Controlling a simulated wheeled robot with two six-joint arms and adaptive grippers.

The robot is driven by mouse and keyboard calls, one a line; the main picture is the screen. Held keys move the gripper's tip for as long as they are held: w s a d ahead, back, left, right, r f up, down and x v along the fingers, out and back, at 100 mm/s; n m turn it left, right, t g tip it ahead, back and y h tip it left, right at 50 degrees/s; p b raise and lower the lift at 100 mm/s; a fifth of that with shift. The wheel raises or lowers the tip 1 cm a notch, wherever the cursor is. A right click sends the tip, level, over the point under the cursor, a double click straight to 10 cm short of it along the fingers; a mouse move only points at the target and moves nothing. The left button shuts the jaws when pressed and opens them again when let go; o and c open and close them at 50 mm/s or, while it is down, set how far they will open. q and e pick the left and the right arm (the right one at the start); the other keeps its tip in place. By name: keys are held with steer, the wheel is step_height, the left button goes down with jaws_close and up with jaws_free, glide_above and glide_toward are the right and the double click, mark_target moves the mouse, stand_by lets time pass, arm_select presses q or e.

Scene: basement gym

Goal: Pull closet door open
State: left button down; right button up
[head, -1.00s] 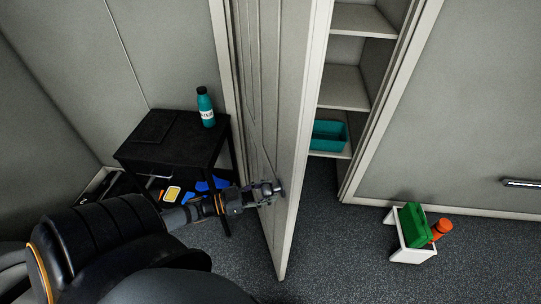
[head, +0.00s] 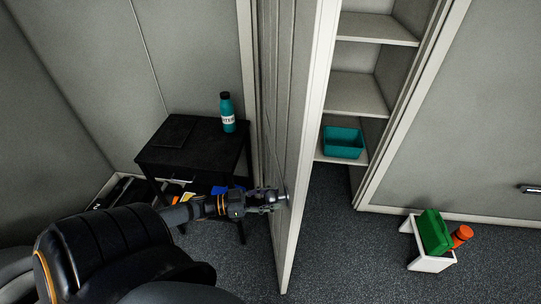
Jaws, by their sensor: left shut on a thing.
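The closet door (head: 300,120) is a tall pale panelled door, standing well open, its free edge toward me. Its hinge side is at the left of the closet frame. My left gripper (head: 280,198) is at the door's left face, shut on the door handle (head: 284,197), which is small and mostly hidden by the fingers. The closet interior shows to the right of the door, with several shelves (head: 358,91) and a teal bin (head: 343,142) on a low one. My right gripper is not in view.
A black side table (head: 185,148) with a teal bottle (head: 227,112) stands left of the door, close behind my left arm. A small white stool (head: 430,262) with a green case (head: 434,231) and an orange item (head: 462,235) is at the right. Dark carpet between is clear.

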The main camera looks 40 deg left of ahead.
arm_select(q)
steer(key=shift+r, duration=0.1)
steer(key=c, duration=0.7)
jaws_free()
steer(key=shift+o, duration=0.3)
